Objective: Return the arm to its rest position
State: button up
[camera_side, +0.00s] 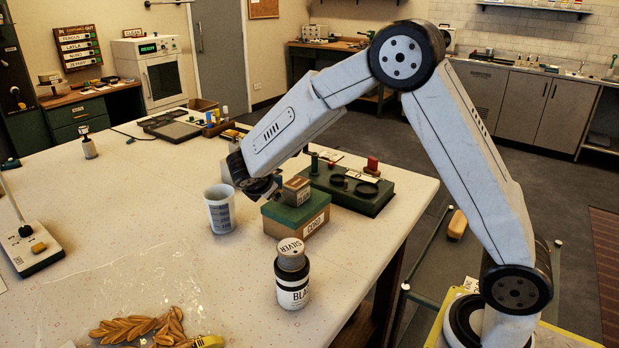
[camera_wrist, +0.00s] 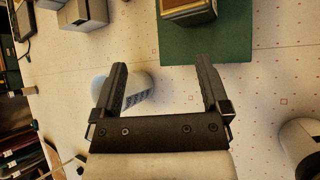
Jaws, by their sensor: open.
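My gripper (camera_wrist: 160,88) shows in the wrist view with its two dark fingers spread apart and nothing between them. In the side view the arm reaches over the table and the gripper end (camera_side: 258,186) hangs just above and left of a green-lidded box (camera_side: 297,212). A small brown box (camera_side: 296,191) sits on that lid. A white cup with grey markings (camera_side: 219,209) stands left of the gripper; in the wrist view the cup (camera_wrist: 134,94) is partly hidden behind the left finger. The fingertips are largely hidden in the side view.
A black-and-white bottle with a silver-labelled lid (camera_side: 292,275) stands near the table front. A dark green tray (camera_side: 371,203) with small parts lies behind the box. A golden leaf piece (camera_side: 140,328) lies front left. The table (camera_side: 130,210) is clear at left of the cup.

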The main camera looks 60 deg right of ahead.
jog(key=s+a+f+m+y, duration=0.1)
jog(key=s+a+m+y, duration=0.1)
jog(key=s+m, duration=0.3)
jog(key=s+a+f+m+g+y, duration=0.1)
jog(key=s+m, duration=0.4)
jog(key=s, duration=0.5)
jog(key=s+a+f+m+y, duration=0.2)
jog(key=s+a+m+y, duration=0.2)
jog(key=s+m+y, duration=0.1)
jog(key=shift+s+f+m+g, duration=0.3)
jog(key=shift+s+m, duration=0.2)
jog(key=shift+s, duration=0.8)
